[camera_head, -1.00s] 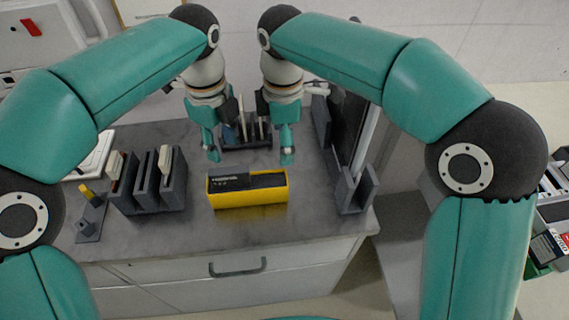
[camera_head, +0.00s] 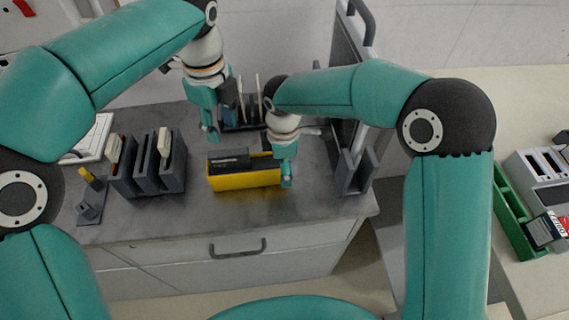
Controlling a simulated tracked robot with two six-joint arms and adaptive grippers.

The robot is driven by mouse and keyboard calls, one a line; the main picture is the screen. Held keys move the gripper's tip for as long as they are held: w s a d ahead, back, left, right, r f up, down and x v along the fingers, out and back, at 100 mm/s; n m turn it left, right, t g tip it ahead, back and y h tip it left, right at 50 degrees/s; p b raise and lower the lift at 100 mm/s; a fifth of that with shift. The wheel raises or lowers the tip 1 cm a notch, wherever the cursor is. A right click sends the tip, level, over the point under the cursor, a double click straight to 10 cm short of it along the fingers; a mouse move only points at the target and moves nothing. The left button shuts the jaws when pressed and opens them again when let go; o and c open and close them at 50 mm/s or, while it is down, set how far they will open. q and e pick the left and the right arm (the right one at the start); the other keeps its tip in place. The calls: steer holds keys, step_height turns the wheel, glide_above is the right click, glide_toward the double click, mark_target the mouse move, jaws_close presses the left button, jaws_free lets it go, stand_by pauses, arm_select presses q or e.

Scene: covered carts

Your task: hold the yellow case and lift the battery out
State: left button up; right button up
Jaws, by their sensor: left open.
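The yellow case (camera_head: 246,182) lies on the grey worktop, long side toward me. The dark battery (camera_head: 229,160) sits in it, its raised, marked part at the left end. My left gripper (camera_head: 214,130) is open and empty, pointing down, above and behind the left end of the case and apart from it. My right gripper (camera_head: 287,174) points down at the right end of the case. It overlaps that end in the picture, and I cannot tell whether it touches the case or whether its fingers are open; its far side is hidden.
A dark slotted holder (camera_head: 171,178) with upright pieces stands left of the case; a small stand with a yellow-topped piece (camera_head: 90,188) is beyond it. A rack (camera_head: 243,116) is behind. A grey bracket (camera_head: 354,173) stands at right. The worktop before the case is clear.

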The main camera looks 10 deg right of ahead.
mark_target(230, 163)
steer(key=shift+f, duration=0.2)
steer(key=c, duration=1.4)
arm_select(q)
steer(key=o, duration=0.6)
steer(key=shift+m, duration=0.3)
arm_select(e)
steer(key=shift+o, duration=0.2)
arm_select(q)
steer(key=o, duration=0.5)
steer(key=shift+m, duration=1.1)
steer(key=m, duration=0.6)
steer(key=shift+s+f, duration=0.1)
steer(key=shift+f, duration=0.25)
steer(key=shift+s+f+m, duration=0.1)
steer(key=shift+f+m, duration=0.2)
steer(key=shift+m, duration=0.5)
step_height(230, 163, down, 6)
steer(key=shift+a+r, duration=0.1)
steer(key=shift+f, duration=3)
